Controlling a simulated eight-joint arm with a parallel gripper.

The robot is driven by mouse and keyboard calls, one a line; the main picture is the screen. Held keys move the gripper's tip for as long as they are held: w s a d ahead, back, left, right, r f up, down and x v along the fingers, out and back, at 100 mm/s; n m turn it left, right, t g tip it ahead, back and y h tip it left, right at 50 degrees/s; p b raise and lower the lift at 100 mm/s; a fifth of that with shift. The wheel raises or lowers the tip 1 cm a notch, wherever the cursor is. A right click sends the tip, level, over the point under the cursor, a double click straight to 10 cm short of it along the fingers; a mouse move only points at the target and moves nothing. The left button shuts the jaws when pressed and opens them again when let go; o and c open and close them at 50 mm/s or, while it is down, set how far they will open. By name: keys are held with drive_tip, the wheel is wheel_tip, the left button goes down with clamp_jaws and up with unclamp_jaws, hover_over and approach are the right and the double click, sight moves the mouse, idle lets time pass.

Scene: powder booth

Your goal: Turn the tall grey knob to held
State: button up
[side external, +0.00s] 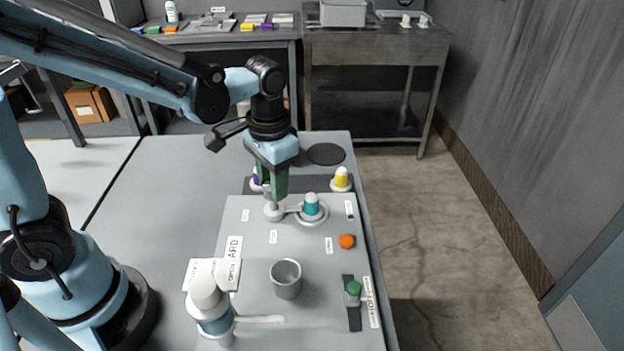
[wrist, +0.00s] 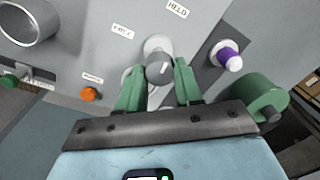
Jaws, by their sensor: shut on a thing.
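The tall grey knob (wrist: 158,69) stands between the green fingers of my gripper (wrist: 159,75) in the wrist view, on a pale round base. My fingers are shut on it. A light mark shows on its top. The HELD label (wrist: 178,9) and the FREE label (wrist: 122,31) are on the panel beyond it. In the side view the knob (side external: 273,210) is on the far left part of the grey panel (side external: 255,262), with my gripper (side external: 271,192) coming down on it from above. My fingers hide its upper part there.
A teal-topped piece (side external: 311,205) on a round base is just right of the knob. An orange button (side external: 347,241), green slider (side external: 353,288), metal cup (side external: 286,279) and white-topped lever fixture (side external: 209,303) are nearer. Purple (wrist: 228,56) and yellow (side external: 341,179) pegs stand behind.

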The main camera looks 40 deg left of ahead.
drive_tip(key=shift+m, duration=0.5)
drive_tip(key=o, duration=1)
drive_tip(key=shift+o, duration=0.2)
drive_tip(key=shift+r, duration=0.1)
wheel_tip(320, 180, up, 12)
drive_tip(key=shift+d, duration=0.25)
drive_tip(key=shift+s, duration=0.1)
drive_tip(key=s+a+f+n+t, duration=0.2)
drive_tip(key=s+a+f+t, duration=0.2)
drive_tip(key=f+t, duration=0.2)
drive_tip(key=shift+t, duration=0.6)
